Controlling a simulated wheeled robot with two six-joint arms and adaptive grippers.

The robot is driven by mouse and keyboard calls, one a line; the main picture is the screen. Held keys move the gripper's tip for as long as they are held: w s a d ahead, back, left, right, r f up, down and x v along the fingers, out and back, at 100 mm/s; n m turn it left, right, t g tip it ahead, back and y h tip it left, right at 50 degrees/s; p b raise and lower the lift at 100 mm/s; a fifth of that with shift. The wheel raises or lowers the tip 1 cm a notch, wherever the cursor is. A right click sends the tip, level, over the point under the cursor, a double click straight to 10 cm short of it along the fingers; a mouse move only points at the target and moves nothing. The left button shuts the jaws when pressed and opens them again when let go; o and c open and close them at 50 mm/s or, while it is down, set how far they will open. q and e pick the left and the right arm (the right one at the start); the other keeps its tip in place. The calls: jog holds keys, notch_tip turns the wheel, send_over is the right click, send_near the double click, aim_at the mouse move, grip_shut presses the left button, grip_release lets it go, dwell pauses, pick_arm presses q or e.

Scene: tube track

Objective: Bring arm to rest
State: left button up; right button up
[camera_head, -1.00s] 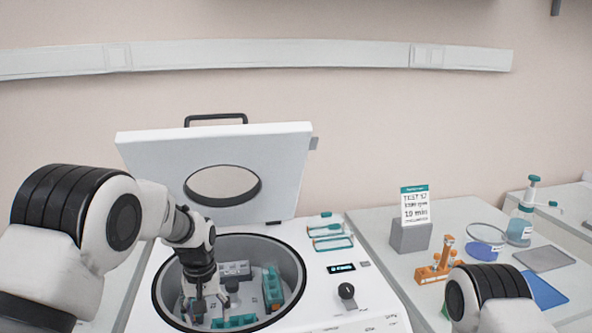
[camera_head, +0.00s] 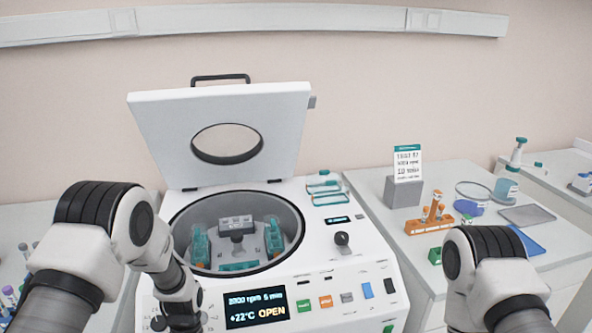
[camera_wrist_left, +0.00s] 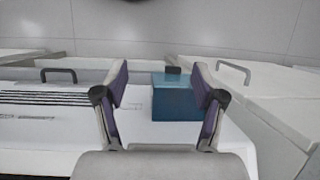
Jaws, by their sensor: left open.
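My left arm comes down at the left of the head view, in front of the white centrifuge (camera_head: 372,262). Its gripper lies at or below the bottom edge there. In the left wrist view the left gripper (camera_wrist_left: 160,84) is open, its two fingers apart with nothing held between them. A teal block-like surface shows beyond the fingers; I cannot tell what it is. My right arm shows at the lower right of the head view, but its gripper is out of frame.
The centrifuge lid (camera_head: 275,140) stands open over a bowl with teal tube holders (camera_head: 274,238). Its display (camera_head: 256,307) reads OPEN. On the right bench are an orange rack (camera_head: 429,223), a grey block with a card (camera_head: 402,192), a blue mat (camera_head: 527,241) and a pump bottle (camera_head: 506,190).

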pick_arm(q)
jog(key=s+a+f+m+t, duration=0.1)
jog(key=s+f+t, duration=0.1)
jog(key=s, duration=0.8)
jog(key=s+a+f+m+t, duration=0.1)
jog(key=s+f, duration=0.4)
jog(key=s, duration=0.5)
jog(key=shift+s+a+m+t, duration=0.3)
jog(key=shift+t, duration=0.4)
jog(key=shift+s, duration=0.1)
